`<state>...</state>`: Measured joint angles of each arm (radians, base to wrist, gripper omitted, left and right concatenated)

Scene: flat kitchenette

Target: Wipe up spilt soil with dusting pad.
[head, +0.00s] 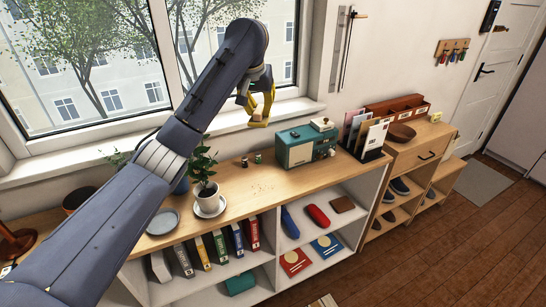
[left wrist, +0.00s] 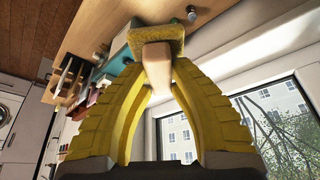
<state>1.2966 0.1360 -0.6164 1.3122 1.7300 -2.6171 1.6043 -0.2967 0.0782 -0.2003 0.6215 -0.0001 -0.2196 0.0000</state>
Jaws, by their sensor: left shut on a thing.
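My left gripper (head: 257,107) is raised above the wooden shelf top (head: 240,222), in front of the window. Its yellow fingers, also in the left wrist view (left wrist: 158,88), are shut on the pale handle of the dusting pad (left wrist: 157,43). The pad is a flat yellow-brown piece beyond the fingertips; in the head view it shows small under the gripper (head: 258,124), clear of the shelf. Spilt soil (head: 262,188) lies as small dark specks on the shelf top, between the potted plant and the teal radio. My right gripper is in neither view.
Small jars (head: 258,158) stand behind the soil. A teal radio (head: 296,154) and a file holder (head: 372,155) are to the right. Bare wood surrounds the specks.

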